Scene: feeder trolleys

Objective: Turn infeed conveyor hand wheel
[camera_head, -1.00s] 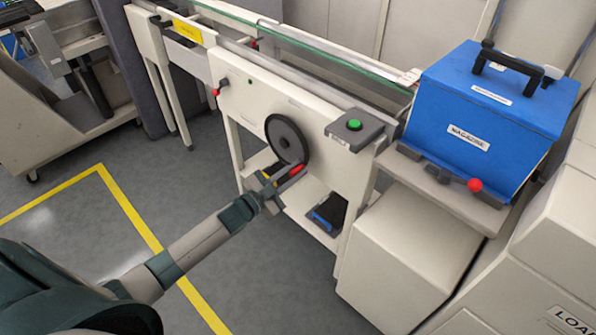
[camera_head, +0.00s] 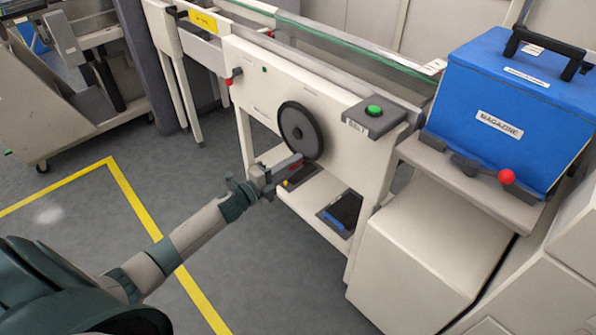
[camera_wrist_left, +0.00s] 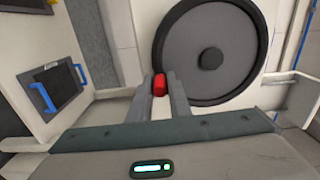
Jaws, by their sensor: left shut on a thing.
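The infeed conveyor's dark round hand wheel (camera_head: 299,130) is on the front panel of the white conveyor frame. In the left wrist view the wheel (camera_wrist_left: 211,54) shows large, with a dark hub at its middle. Its red handle (camera_wrist_left: 159,85) sits between my left gripper's two fingers, near the wheel's rim. My left gripper (camera_head: 294,164) is shut on this handle below the wheel's hub. In the head view the fingers hide most of the handle. My right gripper is not in view.
A green button box (camera_head: 374,113) stands right of the wheel. Farther right, a blue magazine box (camera_head: 505,110) sits on a shelf with a red-knobbed lever (camera_head: 506,177). Open floor lies left of my arm.

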